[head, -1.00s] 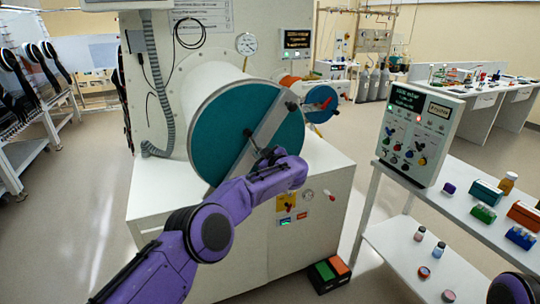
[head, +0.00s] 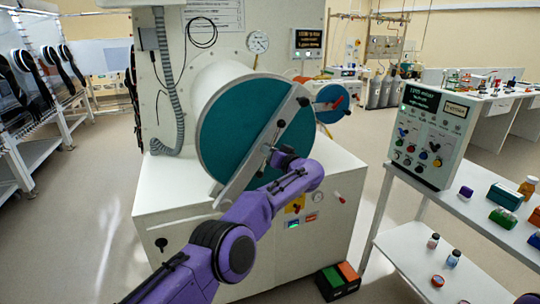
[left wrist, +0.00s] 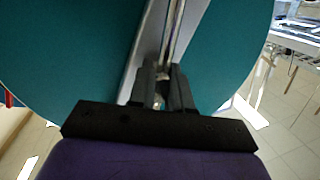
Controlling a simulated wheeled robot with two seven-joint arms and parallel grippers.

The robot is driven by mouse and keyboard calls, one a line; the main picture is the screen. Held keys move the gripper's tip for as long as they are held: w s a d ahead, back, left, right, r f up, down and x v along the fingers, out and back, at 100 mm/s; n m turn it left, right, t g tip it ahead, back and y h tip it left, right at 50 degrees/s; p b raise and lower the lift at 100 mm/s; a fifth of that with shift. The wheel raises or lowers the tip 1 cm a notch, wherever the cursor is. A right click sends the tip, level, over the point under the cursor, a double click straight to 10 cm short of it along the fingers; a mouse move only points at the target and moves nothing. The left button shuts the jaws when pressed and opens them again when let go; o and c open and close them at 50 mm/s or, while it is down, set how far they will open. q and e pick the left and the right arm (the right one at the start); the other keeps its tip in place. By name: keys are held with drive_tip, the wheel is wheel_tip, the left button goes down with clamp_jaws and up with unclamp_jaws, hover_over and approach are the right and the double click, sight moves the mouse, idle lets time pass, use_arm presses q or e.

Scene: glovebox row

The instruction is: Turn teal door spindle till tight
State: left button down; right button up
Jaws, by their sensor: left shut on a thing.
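The large teal door (head: 228,124) closes the front of a white cylinder, with a grey metal bar (head: 241,170) running slantwise across it. The spindle (head: 267,148) sits at the middle of the bar, with a cross handle that has dark knobs (head: 281,123). My left gripper (head: 276,156) is at the spindle handle. In the left wrist view its dark fingers (left wrist: 163,90) are shut on a shiny metal rod (left wrist: 175,40) of the handle, in front of the teal door (left wrist: 75,50). The exact contact is partly hidden by the fingers. My right gripper is not in view.
A control panel (head: 432,135) stands on a white side table (head: 385,215) with bottles and boxes. A black box with green and orange tops (head: 338,278) lies on the floor.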

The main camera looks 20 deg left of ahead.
use_arm(q)
drive_tip(key=shift+m, duration=0.5)
drive_tip(key=c, duration=1.2)
unclamp_jaws()
drive_tip(key=b+v, duration=0.3)
drive_tip(key=v, duration=0.7)
drive_tip(key=shift+d, duration=0.25)
drive_tip(key=shift+s+f, duration=0.1)
